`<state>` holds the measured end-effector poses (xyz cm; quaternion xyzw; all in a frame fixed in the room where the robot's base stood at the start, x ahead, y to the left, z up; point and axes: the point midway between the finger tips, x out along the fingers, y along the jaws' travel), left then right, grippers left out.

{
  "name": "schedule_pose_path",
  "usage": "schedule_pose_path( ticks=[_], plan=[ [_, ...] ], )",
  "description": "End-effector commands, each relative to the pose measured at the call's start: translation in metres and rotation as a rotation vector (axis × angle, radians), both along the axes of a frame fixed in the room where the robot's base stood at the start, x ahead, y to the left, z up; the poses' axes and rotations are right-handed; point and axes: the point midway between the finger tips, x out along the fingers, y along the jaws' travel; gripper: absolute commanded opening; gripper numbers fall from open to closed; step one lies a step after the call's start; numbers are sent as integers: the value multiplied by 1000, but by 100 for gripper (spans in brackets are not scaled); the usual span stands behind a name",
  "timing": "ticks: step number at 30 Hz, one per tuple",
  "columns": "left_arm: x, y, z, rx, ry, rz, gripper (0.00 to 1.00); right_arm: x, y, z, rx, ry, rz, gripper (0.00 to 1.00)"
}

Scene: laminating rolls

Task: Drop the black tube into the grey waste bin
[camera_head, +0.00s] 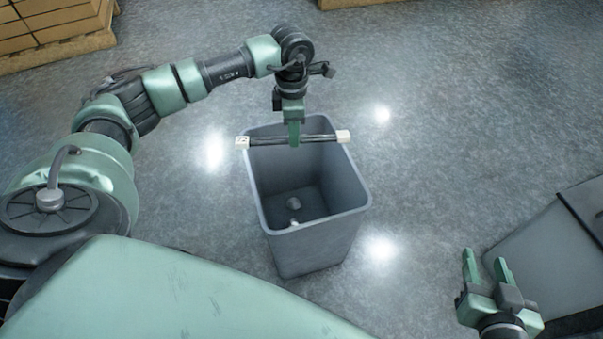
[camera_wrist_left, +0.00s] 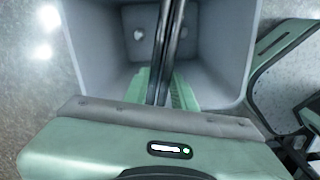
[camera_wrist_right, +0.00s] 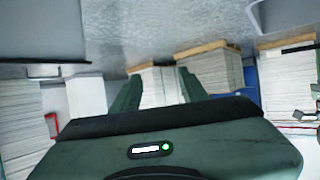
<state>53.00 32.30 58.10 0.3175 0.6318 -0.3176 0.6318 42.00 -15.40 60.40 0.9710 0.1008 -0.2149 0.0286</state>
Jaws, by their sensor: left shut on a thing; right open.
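The black tube (camera_head: 316,138) is a thin dark rod with white end pieces, lying level across the far part of the bin's opening in the head view. My left gripper (camera_head: 293,140) is shut on its middle from above. In the left wrist view the tube (camera_wrist_left: 168,45) runs between the fingers (camera_wrist_left: 163,88), with the bin's inside behind it. The grey waste bin (camera_head: 318,245) stands upright on the floor, open at the top. A couple of small pale spots or items show at its bottom. My right gripper (camera_head: 485,268) is open and empty, to the right of the bin.
A grey box-like unit with a dark band (camera_head: 550,255) stands at the right. Cartons on a pallet (camera_head: 55,30) are at the upper left. Stacks of pale sheets (camera_wrist_right: 215,70) show in the right wrist view. The floor around the bin is clear.

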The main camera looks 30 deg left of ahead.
Motion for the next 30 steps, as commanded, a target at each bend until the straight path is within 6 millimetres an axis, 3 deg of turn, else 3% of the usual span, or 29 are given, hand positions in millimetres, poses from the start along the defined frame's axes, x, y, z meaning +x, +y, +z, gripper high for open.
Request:
schedule_pose_path(
  ticks=[15, 30],
  plan=[
    [0, 0, -22, 0, 0, -1, 0, 26, 17, 70, 93, -380, 24, 44],
    [0, 0, -41, 0, 0, -2, 0, 20, 25, 139, 187, -736, 44, 44]
  ],
)
